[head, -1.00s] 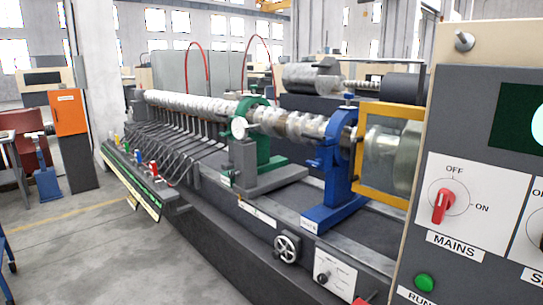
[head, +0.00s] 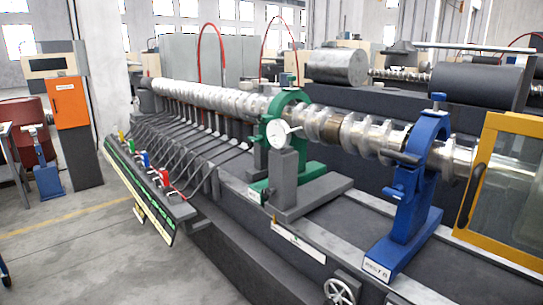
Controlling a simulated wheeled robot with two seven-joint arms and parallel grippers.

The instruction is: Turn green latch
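A green ring-shaped stand (head: 294,97) clasps a long metal crankshaft (head: 330,127) in the middle of the head view. A small green part (head: 258,141) juts from its left side; I cannot tell for certain if this is the latch. A white dial gauge (head: 278,133) on a grey block (head: 284,180) stands in front of the ring and hides part of it. A similar blue stand (head: 418,180) is to the right, with a blue lever-like part (head: 393,192) on its left side. Neither of my grippers is in view.
The grey machine bed (head: 330,225) runs across the scene, with a handwheel (head: 340,291) at its front. A sloping panel (head: 140,190) with coloured levers sticks out at left. A yellow-framed guard (head: 505,190) stands at right. Open floor (head: 70,250) lies at front left.

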